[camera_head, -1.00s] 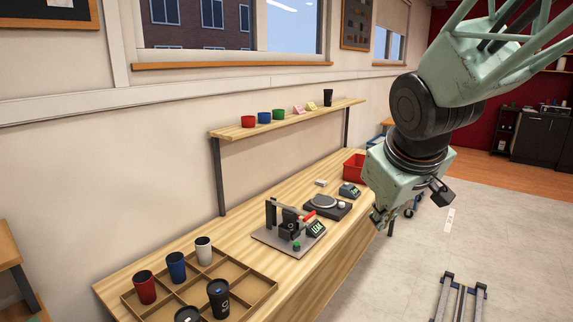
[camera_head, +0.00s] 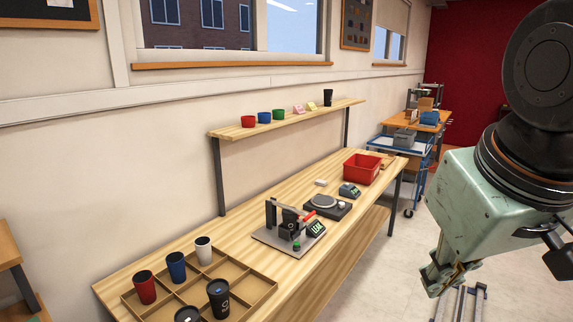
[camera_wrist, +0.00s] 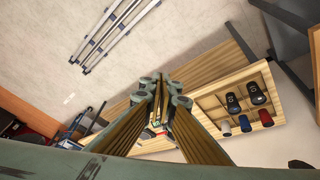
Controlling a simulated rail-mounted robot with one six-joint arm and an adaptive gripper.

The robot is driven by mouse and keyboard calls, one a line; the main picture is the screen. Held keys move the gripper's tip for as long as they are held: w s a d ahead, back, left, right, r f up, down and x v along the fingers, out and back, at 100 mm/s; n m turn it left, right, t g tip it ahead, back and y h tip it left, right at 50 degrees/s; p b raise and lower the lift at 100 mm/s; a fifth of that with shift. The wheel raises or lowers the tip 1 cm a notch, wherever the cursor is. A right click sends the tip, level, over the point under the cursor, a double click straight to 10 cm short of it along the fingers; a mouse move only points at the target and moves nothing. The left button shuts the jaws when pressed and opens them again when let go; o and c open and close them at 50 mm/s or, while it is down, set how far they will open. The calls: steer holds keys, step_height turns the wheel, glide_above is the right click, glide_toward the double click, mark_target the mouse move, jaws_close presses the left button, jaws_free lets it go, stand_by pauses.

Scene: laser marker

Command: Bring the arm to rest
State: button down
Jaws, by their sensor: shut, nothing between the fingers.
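My gripper (camera_head: 445,277) is at the right of the head view, in front of the workbench and over the floor, apart from everything. In the wrist view its two fingers (camera_wrist: 163,85) come together at their tips with nothing between them. The arm's wrist housing and dark joint fill the right edge of the head view. The wooden workbench (camera_head: 335,258) stands to the left of my gripper.
A divided tray (camera_head: 262,284) holds several cups. A laser marker (camera_head: 290,228), a scale (camera_head: 325,205) and a red bin (camera_head: 362,168) are also on the bench. A shelf (camera_head: 290,120) is above. Rails (camera_head: 465,303) lie on open floor. A blue cart (camera_head: 405,150) stands behind.

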steer(key=s+a+m, duration=0.1)
steer(key=s, duration=0.9)
steer(key=shift+a+f+g+y, duration=0.2)
steer(key=shift+f+g+y, duration=0.1)
steer(key=shift+g, duration=0.1)
steer(key=c, duration=3.5)
jaws_free()
steer(key=shift+w, duration=0.1)
